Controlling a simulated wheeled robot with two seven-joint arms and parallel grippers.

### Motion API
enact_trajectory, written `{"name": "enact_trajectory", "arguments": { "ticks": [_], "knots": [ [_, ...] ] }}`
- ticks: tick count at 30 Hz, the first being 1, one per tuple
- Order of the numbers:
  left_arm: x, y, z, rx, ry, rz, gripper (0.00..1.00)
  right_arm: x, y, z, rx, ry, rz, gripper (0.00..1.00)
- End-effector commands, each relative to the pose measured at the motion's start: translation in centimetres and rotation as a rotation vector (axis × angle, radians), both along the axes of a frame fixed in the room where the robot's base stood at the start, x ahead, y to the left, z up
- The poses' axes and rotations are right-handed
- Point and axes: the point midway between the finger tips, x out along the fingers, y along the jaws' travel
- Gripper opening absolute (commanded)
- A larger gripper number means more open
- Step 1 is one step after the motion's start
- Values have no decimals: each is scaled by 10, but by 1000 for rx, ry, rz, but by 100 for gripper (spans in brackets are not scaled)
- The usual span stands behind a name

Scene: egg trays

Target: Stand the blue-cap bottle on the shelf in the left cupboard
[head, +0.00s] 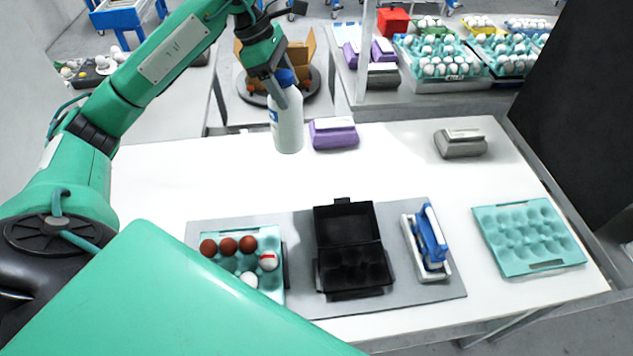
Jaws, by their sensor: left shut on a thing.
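The blue-cap bottle (288,125) is white with a blue cap and a blue label patch. It hangs nearly upright near the far edge of the white table. My left gripper (285,92) is shut on it near the cap, coming from above. The bottle's base shows over the table, and I cannot tell how far above the surface it is. No left cupboard or shelf can be made out in this view. My right gripper is not in view.
On the table (160,185) are a purple carton (334,138), a grey carton (460,150), an open black carton (347,222), a blue-white device (430,240), an empty teal tray (520,265) and a teal tray with eggs (232,265). The table's left part is clear.

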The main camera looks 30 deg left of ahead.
Motion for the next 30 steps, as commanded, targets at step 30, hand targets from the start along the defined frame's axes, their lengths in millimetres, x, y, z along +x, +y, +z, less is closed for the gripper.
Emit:
{"name": "enact_trajectory", "arguments": {
  "ticks": [30],
  "knots": [
    [0,-1,-156,-1,1,0,4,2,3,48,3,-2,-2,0]
  ]
}}
